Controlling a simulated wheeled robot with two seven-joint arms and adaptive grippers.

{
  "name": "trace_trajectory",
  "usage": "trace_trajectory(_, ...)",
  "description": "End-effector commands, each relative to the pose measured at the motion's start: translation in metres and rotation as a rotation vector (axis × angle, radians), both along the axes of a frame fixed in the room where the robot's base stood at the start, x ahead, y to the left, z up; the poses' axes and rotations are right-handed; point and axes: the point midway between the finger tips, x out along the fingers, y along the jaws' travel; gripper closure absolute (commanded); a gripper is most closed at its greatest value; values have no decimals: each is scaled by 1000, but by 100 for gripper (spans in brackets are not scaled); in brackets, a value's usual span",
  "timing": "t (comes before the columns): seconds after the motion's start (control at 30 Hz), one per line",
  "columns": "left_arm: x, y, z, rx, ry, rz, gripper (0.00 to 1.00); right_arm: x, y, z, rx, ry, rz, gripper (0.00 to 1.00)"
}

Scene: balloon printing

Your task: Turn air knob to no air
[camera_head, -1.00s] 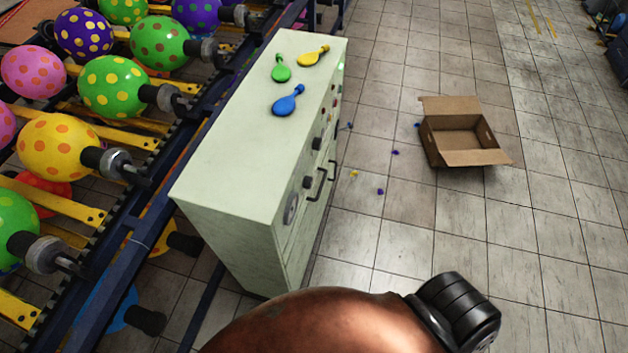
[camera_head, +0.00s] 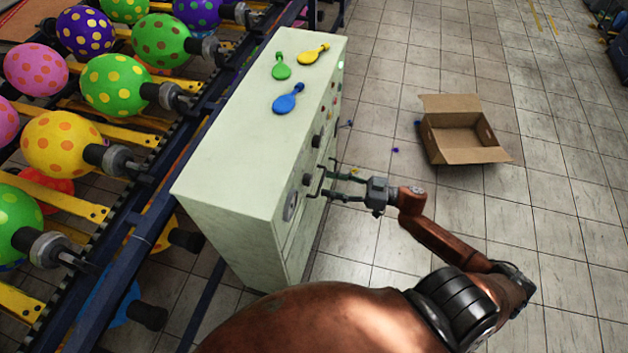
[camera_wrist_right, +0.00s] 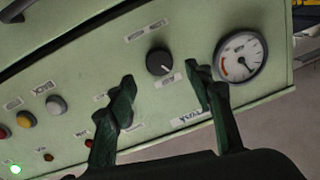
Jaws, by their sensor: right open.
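The pale green control cabinet (camera_head: 237,135) stands beside the balloon conveyor. A round black knob (camera_wrist_right: 160,62) sits on its front panel, between small labels too blurred to read; a light pointer mark on it faces lower right. A white dial gauge (camera_wrist_right: 241,55) is to its right. In the head view a black knob (camera_head: 307,179) shows on the cabinet's front edge. My right gripper (camera_head: 326,184) is in front of that panel, open and empty. In the wrist view its dark fingers (camera_wrist_right: 160,80) are spread, pointing toward either side of the knob, which lies uncovered between them. My left gripper is not in view.
Yellow, green and blue flat balloons (camera_head: 288,99) lie on the cabinet top. Coloured buttons (camera_wrist_right: 57,105) are left of the knob, and dark handles (camera_wrist_right: 15,10) stick out of the panel. An open cardboard box (camera_head: 459,130) sits on the floor, with free floor around it.

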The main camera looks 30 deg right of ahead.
Motion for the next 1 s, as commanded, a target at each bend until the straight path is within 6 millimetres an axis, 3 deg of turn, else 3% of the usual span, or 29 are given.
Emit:
trace_trajectory(0.33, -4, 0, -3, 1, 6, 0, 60, 37, 35, -1, -1, -2, -3, 53)
trace_trajectory(0.73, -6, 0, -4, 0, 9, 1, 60, 44, 41, -1, -1, 0, -5, 53)
trace_trajectory(1.0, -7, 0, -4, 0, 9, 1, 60, 44, 41, -1, -1, 0, -5, 70)
